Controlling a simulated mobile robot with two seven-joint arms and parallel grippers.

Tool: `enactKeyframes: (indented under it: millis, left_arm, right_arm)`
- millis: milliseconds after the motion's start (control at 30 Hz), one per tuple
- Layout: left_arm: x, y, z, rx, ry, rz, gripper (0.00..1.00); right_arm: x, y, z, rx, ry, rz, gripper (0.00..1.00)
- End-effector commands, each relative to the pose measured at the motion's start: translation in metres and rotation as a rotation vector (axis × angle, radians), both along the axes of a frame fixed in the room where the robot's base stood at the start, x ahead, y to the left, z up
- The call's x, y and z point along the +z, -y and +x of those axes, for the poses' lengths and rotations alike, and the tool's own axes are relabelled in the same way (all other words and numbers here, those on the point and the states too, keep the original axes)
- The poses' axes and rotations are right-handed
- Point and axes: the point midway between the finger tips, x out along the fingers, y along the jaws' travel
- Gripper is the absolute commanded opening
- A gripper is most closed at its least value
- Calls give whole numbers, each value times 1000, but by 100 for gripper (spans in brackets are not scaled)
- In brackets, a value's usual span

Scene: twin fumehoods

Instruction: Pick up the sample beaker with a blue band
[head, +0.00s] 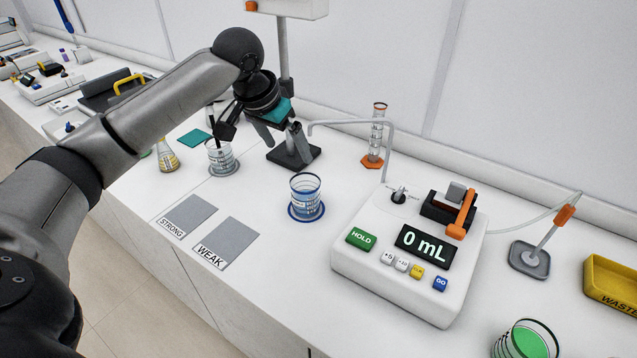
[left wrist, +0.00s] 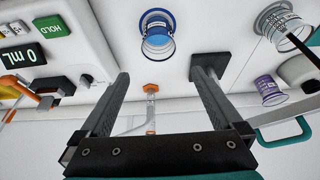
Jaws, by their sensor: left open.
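The sample beaker with a blue band (head: 306,196) stands upright on a blue ring on the white bench, left of the white dosing unit. My left gripper (head: 262,138) is open and empty, above the bench, behind and left of the beaker in the head view. In the left wrist view the beaker (left wrist: 157,38) shows beyond the fingertips, between the two open fingers (left wrist: 163,70), not touched by them. My right gripper is not in view.
The dosing unit (head: 405,260), reading 0 mL, is close right of the beaker. A beaker with a rod (head: 221,158) and a yellow-marked flask (head: 167,157) stand left. STRONG (head: 188,215) and WEAK (head: 227,243) pads lie front left. A glass cylinder (head: 376,135) stands behind.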

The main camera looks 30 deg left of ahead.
Motion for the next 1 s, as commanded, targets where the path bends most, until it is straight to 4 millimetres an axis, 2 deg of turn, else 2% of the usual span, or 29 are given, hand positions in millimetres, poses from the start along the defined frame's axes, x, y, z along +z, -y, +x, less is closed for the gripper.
enactKeyframes:
  millis: [167,300,400,533,767,1000]
  left_arm:
    - [-17,0,6,1,-3,-2,100]
    - [-46,2,17,2,-4,-3,100]
    - [-65,3,26,2,-2,-3,100]
    - [-83,3,34,1,0,-2,100]
    - [-97,4,39,0,0,-1,100]
    - [-132,7,47,1,-1,0,100]
  right_arm:
    - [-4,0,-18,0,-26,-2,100]
    - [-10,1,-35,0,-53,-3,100]
    - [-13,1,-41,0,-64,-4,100]
    - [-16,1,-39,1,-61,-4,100]
    - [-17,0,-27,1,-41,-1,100]
    - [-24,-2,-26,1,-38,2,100]
